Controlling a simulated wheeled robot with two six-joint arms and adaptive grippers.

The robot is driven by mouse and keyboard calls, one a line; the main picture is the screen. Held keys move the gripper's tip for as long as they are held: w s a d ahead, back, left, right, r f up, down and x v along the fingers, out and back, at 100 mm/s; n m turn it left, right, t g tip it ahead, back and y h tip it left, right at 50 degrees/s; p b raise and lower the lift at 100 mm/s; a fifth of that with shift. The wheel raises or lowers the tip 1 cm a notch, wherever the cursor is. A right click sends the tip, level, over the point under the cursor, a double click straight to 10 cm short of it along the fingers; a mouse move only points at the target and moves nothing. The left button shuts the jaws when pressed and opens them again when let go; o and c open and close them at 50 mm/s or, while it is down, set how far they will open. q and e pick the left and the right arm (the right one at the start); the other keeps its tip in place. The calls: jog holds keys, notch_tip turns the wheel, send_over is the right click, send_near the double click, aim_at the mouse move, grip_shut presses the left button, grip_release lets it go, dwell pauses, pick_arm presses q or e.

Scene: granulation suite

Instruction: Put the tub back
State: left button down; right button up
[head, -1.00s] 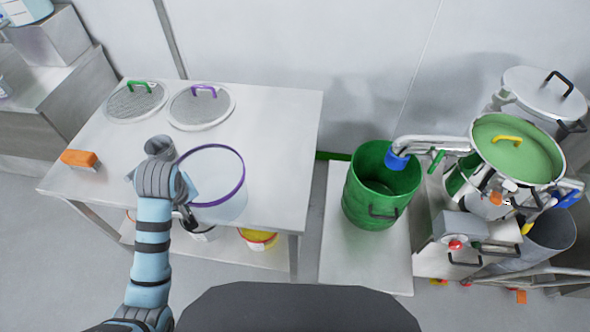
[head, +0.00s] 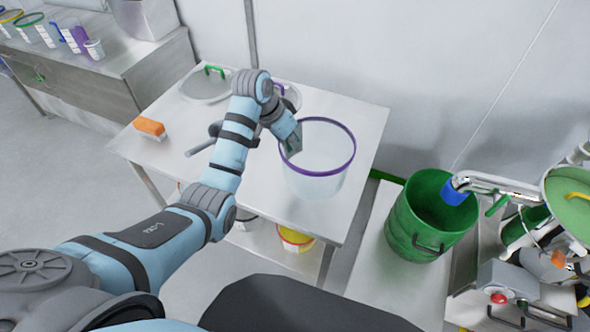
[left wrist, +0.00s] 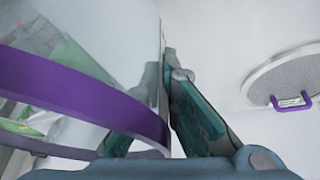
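The tub (head: 316,187) is translucent with a purple rim and looks upright over the right part of the steel table (head: 160,172). Whether its base touches the tabletop is hard to tell. My left gripper (head: 290,146) is at the tub's left rim. In the left wrist view the tub (left wrist: 130,25) fills the left side, with its wall between the fingers (left wrist: 165,85) of the gripper, which look closed on it. The lid with a purple handle (left wrist: 290,76) lies to the right there; my arm partly hides it in the head view. My right gripper is not in view.
A lid with a green handle (head: 205,88) and an orange brush (head: 149,128) lie on the table's left part. A green drum (head: 430,222) stands right of the table, under a blue-ended pipe (head: 458,189). A yellow-rimmed container (head: 295,240) sits on the lower shelf.

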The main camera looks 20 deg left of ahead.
pick_arm(q)
notch_tip(320, 180, down, 9)
jog(key=shift+r+b, duration=0.15)
jog(key=shift+b, duration=0.3)
jog(key=c, duration=1.8)
grip_release()
jog(key=p+v, duration=0.2)
jog(key=v, duration=1)
